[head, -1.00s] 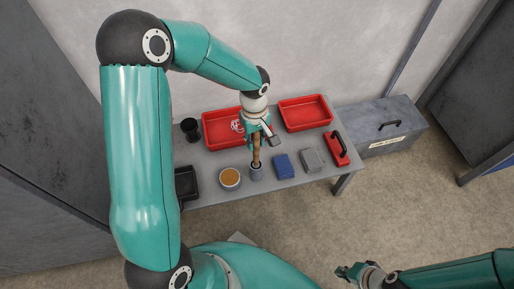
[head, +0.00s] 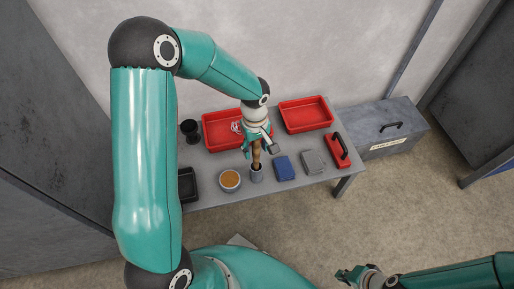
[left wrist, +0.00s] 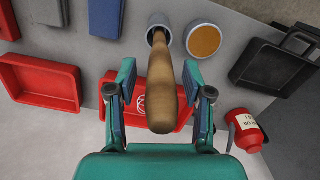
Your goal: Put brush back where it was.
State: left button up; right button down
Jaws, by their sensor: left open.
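The brush shows its brown wooden handle (left wrist: 162,90), which stands up out of a small grey cup (left wrist: 158,22). In the head view the handle (head: 256,152) is partly covered by my gripper, and the cup (head: 256,174) is near the table's front edge. The brush's other end is hidden in the cup. My left gripper (left wrist: 157,80) is open, with one finger on each side of the handle and a gap on both sides. It is above the cup in the head view. My right gripper (head: 352,274) is off the table at the lower right, too small to judge.
A bowl of orange-brown stuff (head: 230,179) stands left of the cup and a blue block (head: 285,167) right of it. Behind are two red trays (head: 215,140) (head: 305,112). A red bottle (left wrist: 246,132) and a black tray (left wrist: 270,68) show in the wrist view.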

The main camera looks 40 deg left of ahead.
pick_arm(q)
jog(key=r+p, duration=0.1)
jog(key=r, duration=0.4)
jog(key=r+p, duration=0.2)
jog(key=r, duration=0.4)
jog(key=shift+w+a, duration=0.2)
jog(key=shift+d, duration=0.2)
jog(key=s+d+f+m+h, duration=0.1)
jog(key=s+d+f+m, duration=0.4)
jog(key=f, duration=0.5)
jog(key=s+d+f+m+t+h, duration=0.1)
jog(key=s+d+f+m+h, duration=0.1)
jog(key=s+d+f+m, duration=0.3)
jog(key=s+d+f, duration=0.4)
jog(key=d+f, duration=0.1)
jog(key=f, duration=0.1)
jog(key=shift+d+f+m+h, duration=0.3)
